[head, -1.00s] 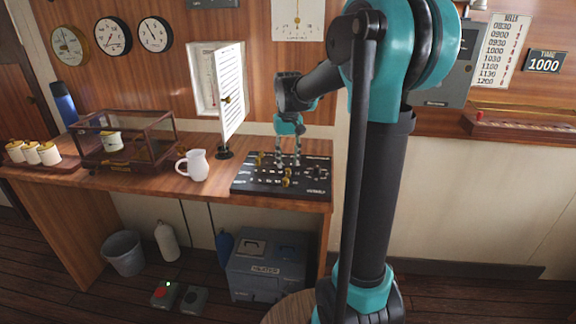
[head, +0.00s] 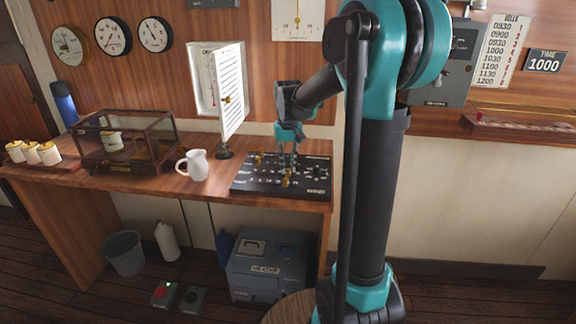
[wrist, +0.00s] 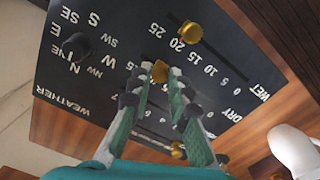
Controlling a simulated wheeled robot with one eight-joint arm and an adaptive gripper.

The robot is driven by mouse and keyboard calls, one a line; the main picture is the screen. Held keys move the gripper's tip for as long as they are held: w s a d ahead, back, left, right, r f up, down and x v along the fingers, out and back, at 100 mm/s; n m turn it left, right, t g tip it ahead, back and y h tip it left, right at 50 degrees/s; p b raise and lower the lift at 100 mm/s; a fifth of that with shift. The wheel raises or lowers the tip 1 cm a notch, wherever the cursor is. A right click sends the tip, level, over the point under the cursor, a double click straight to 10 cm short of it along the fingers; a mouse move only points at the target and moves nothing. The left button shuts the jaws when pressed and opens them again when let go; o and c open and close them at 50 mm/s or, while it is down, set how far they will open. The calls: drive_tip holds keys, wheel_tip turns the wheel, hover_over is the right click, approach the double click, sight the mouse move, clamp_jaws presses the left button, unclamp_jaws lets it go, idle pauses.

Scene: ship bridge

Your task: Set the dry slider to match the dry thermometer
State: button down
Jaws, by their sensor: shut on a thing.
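The black weather board (head: 245,186) lies on the wooden desk and also shows in the wrist view (wrist: 62,50). My gripper (head: 288,168) is over the board, pointing down. In the wrist view its fingertips (wrist: 160,74) are shut on a brass knob (wrist: 160,68), the dry slider, beside the row marked DRY (wrist: 232,115). My fingers hide much of that row, so I cannot read its setting.
A black wind knob (wrist: 76,46) and a further brass knob (wrist: 178,150) are on the board. A white jug (head: 194,165) stands just left of it. The open louvred door (head: 231,92) is to the left of my gripper. A glass case (head: 125,142) is farther left.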

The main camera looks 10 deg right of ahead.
drive_tip(key=a, duration=0.2)
drive_tip(key=w+a, duration=0.2)
drive_tip(key=a, duration=0.1)
drive_tip(key=shift+a, duration=0.35)
drive_tip(key=c, duration=1.4)
unclamp_jaws()
drive_tip(key=shift+c, duration=0.2)
drive_tip(key=shift+r, duration=0.1)
wheel_tip(320, 180, up, 12)
drive_tip(key=shift+s, duration=0.15)
